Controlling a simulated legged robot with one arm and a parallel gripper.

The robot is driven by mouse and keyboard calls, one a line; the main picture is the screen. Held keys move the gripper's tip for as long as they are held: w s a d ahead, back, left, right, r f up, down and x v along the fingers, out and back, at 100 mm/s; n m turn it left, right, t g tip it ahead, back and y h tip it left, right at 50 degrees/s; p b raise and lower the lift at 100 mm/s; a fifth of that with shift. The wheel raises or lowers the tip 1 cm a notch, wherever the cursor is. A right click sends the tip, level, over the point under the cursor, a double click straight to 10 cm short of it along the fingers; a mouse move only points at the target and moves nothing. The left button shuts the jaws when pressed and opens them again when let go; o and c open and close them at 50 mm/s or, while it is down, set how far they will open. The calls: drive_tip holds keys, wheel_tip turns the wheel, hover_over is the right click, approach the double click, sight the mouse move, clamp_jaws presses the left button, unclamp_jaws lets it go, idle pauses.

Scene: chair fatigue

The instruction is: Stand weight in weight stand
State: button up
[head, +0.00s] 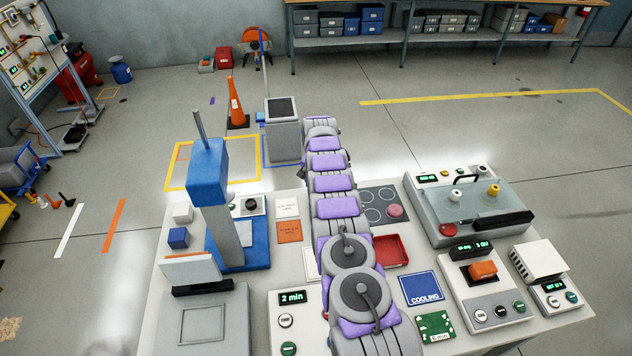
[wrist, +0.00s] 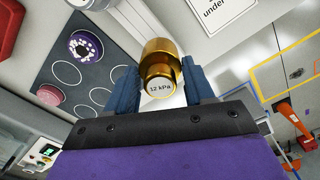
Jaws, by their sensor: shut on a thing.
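My gripper (wrist: 166,82) is shut on a brass weight (wrist: 160,50) in the wrist view. The weight is stepped, and its near end reads "12 kPa". A dark plate (wrist: 62,72) with several white rings lies to the left of the weight in that view; it looks like the weight stand. A purple dotted round piece (wrist: 86,47) and a pink round piece (wrist: 49,95) sit on it. In the head view the plate (head: 377,194) is right of my arm, with the pink piece (head: 395,212) on it. My arm hides the gripper and brass weight there.
A blue press-like machine (head: 207,180) stands left of my arm. A red tray (head: 390,251) lies in front of the plate. A glass-lidded unit (head: 475,205) and an orange-switch box (head: 483,270) stand to the right. White (head: 287,207) and orange (head: 289,232) cards lie left of my arm.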

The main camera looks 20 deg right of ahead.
drive_tip(key=shift+f+b, duration=0.5)
drive_tip(key=shift+f, duration=1.35)
drive_tip(key=shift+w, duration=0.1)
drive_tip(key=o, duration=1.1)
drive_tip(key=shift+a, duration=0.15)
drive_tip(key=shift+c, duration=0.2)
drive_tip(key=r, duration=0.3)
drive_tip(key=s+r+p, duration=0.1)
drive_tip(key=r, duration=0.2)
drive_tip(key=d+r, duration=0.1)
drive_tip(key=r, duration=0.2)
drive_tip(key=shift+s+r, duration=0.15)
drive_tip(key=shift+a+r, duration=0.1)
drive_tip(key=shift+r, duration=0.15)
drive_tip(key=shift+a+f, duration=0.1)
drive_tip(key=shift+a, duration=0.05)
